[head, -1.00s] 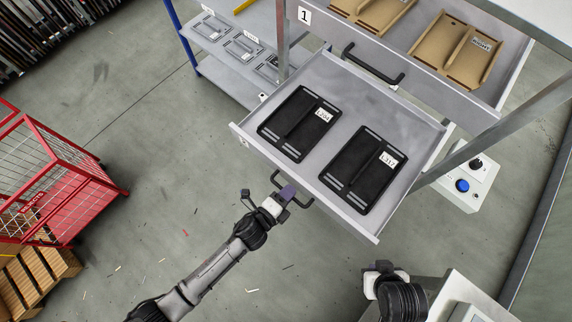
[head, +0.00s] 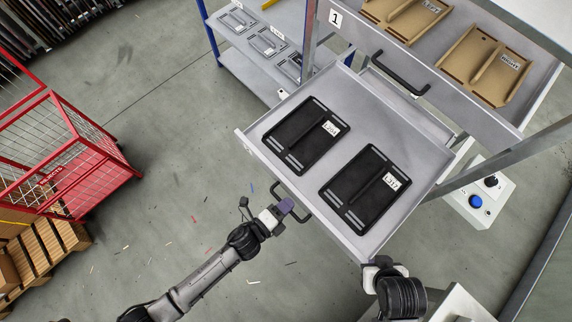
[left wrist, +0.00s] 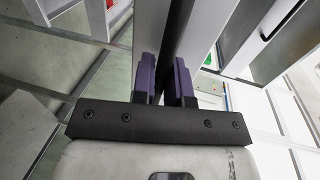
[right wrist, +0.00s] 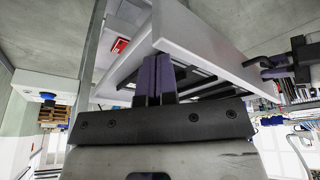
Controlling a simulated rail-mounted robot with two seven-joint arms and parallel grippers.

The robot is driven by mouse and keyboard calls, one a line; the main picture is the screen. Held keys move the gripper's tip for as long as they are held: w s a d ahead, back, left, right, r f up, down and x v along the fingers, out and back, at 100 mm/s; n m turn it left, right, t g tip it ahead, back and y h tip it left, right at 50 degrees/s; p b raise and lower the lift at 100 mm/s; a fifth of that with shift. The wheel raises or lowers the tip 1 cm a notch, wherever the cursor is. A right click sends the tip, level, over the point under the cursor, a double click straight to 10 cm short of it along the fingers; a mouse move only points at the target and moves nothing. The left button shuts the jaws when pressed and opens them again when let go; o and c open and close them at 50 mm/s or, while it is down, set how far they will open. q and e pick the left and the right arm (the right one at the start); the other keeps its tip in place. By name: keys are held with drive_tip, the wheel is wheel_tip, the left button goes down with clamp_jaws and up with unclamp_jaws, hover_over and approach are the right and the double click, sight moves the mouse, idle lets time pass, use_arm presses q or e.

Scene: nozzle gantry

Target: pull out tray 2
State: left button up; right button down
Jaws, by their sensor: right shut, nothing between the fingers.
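Tray 2 is the grey drawer (head: 362,95) under drawer 1 in the head view. It stands pulled out and holds two black plates (head: 306,135), (head: 365,190) with white labels. Its number is not readable. My left gripper (head: 287,206) is at the black bar handle (head: 275,187) on its front. In the left wrist view the dark handle bar (left wrist: 178,50) lies between the purple fingers (left wrist: 165,80), which are shut on it. My right gripper (right wrist: 157,80) is shut and empty. It is close to the drawer's front right corner; whether it touches is unclear.
Drawer 1 (head: 455,100), with brown plates and a black handle (head: 400,75), is above and behind. A grey post (head: 495,160) and a box with a blue button (head: 475,202) stand at right. A red cage (head: 70,150) stands at left.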

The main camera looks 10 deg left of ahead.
use_arm(q)
drive_tip(key=o, duration=0.4)
drive_tip(key=shift+a, duration=0.1)
